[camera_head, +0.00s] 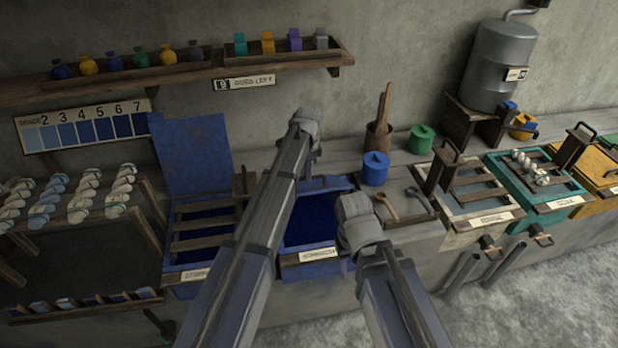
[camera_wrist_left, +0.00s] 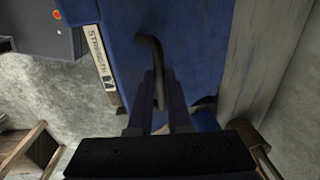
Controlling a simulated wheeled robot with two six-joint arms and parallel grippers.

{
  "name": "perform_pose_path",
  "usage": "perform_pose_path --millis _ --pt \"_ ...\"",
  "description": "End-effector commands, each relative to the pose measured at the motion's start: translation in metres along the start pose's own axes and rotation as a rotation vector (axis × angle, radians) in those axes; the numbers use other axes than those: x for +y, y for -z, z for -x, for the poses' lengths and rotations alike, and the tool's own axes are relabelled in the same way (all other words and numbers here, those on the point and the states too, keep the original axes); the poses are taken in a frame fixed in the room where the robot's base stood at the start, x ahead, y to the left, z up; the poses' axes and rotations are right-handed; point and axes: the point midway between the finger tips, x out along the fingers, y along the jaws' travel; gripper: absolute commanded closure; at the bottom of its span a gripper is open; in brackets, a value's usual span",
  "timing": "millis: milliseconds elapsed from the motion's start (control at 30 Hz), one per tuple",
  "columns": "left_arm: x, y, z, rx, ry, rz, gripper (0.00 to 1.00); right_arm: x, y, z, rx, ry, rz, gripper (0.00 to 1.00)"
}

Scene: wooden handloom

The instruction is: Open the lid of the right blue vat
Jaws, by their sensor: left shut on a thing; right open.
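The right blue vat (camera_head: 318,257) stands at the middle of the head view, with a pale label on its front and dark blue inside showing. My left arm crosses its left side. My left gripper (camera_head: 305,124) is raised above and behind it, near the wall. In the left wrist view, my left gripper (camera_wrist_left: 158,95) is shut on a dark curved handle (camera_wrist_left: 149,48) on a blue panel (camera_wrist_left: 200,40). That panel cannot be made out behind my arm in the head view. My right gripper (camera_head: 357,218) is open at the vat's right side; its fingertips are hard to see.
The left blue vat (camera_head: 180,279) has its lid (camera_head: 190,155) standing upright. A blue jar (camera_head: 375,168) and a green jar (camera_head: 421,139) stand on the ledge behind. A teal vat (camera_head: 525,185) is further right. A shelf (camera_head: 120,82) runs along the wall.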

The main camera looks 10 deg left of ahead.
Motion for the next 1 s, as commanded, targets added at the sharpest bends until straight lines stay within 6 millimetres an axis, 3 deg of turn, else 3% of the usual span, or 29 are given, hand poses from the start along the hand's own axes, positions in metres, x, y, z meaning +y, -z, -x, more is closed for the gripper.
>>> perform_pose_path --millis 33,433,467,700,1000 --pt "-0.0113 -0.0014 0.0004 -0.001 0.018 0.004 1.0 0.0001 0.0 0.0008 0.0 0.0 0.0 0.5" --pt "-0.0117 -0.0017 0.0002 -0.001 0.018 0.004 1.0 0.0001 0.0 0.0007 0.0 0.0 0.0 0.5" --pt "-0.0117 -0.0017 0.0002 -0.001 0.018 0.004 0.82 0.0001 0.0 0.0007 0.0 0.0 0.0 0.5" --pt "-0.0094 -0.0007 0.0007 0.001 0.016 0.003 0.55 0.0001 0.0 0.001 0.0 0.0 0.0 0.5" --pt "-0.0065 0.0 0.0021 0.002 0.012 0.001 0.53 0.0002 -0.0001 0.0023 0.0 0.0 0.0 0.5"
